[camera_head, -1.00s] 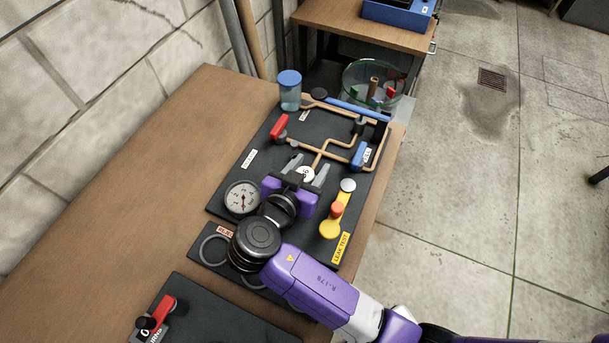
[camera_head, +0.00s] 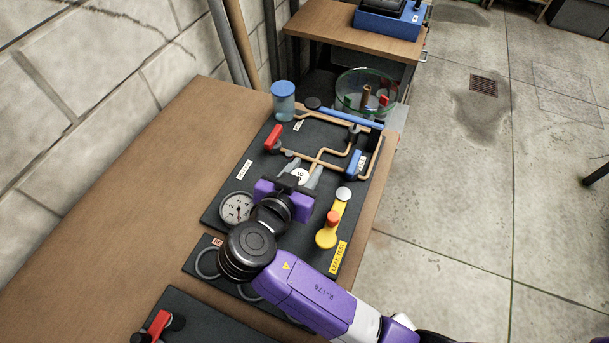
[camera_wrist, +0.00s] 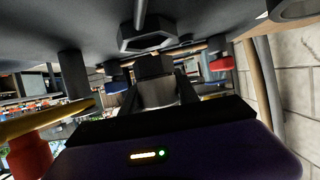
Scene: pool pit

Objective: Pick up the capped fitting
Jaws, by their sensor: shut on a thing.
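The capped fitting shows in the head view as a small round white disc with a dark numeral (camera_head: 300,177) between grey fingers. My gripper (camera_head: 303,178) is shut on it, over the middle of the dark pipe board (camera_head: 228,205). In the wrist view, where the board is at the top, the fitting is a grey cylinder with a dark block (camera_wrist: 156,91) between the fingers. A dark hex piece (camera_wrist: 147,35) sits on the board close to the fitting. I cannot tell whether the two touch. My purple gripper body hides the board beneath it.
A pressure gauge (camera_head: 237,208) lies left of my gripper, and a yellow lever with a red knob (camera_head: 328,235) lies right. A red handle (camera_head: 273,137), a blue handle (camera_head: 354,163) and a blue-lidded jar (camera_head: 284,104) stand beyond. The wooden bench (camera_head: 110,205) is clear at left.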

